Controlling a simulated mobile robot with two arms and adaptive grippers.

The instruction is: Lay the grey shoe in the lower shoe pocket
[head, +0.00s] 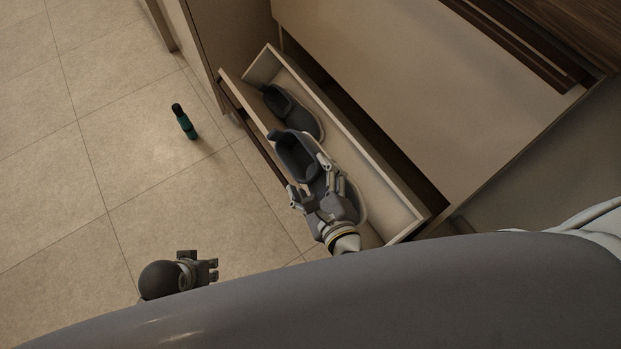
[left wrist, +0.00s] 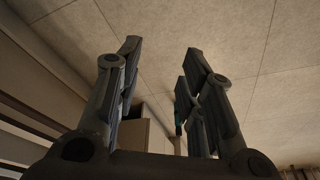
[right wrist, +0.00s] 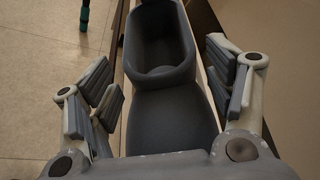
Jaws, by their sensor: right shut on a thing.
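The grey shoe (head: 293,152) is in the grasp of my right gripper (head: 308,177), whose fingers lie on either side of it. It is over the open lower shoe pocket (head: 392,187), a light tray tilted out of the cabinet. In the right wrist view the shoe (right wrist: 170,110) lies lengthwise between the fingers, its opening away from the wrist. Whether its sole touches the pocket floor is hidden. My left gripper (head: 212,270) is open and empty over the floor tiles, as the left wrist view also shows (left wrist: 160,60).
A second dark grey shoe (head: 306,122) lies in the far end of the pocket. A closed cabinet front (head: 370,70) stands above and to the right.

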